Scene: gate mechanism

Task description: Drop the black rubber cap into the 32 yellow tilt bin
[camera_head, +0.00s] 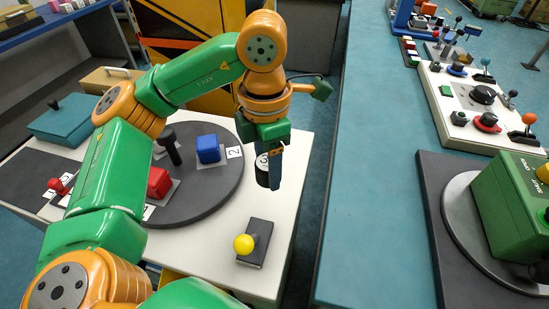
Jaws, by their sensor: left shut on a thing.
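My left gripper (270,180) points down over the right side of the white table. It is shut on a black round piece (262,172) with a pale marked top, which looks like the black rubber cap; the fingers partly cover it. It is beside the right edge of the dark turntable; I cannot tell its height above the table. I cannot make out a yellow tilt bin marked 32. My right gripper is out of view.
The dark turntable (215,190) carries a blue block (208,149), a red block (159,182) and a black post (170,146). A yellow ball knob (244,244) on a dark base stands near the front. A teal bench (372,200) with control panels is right.

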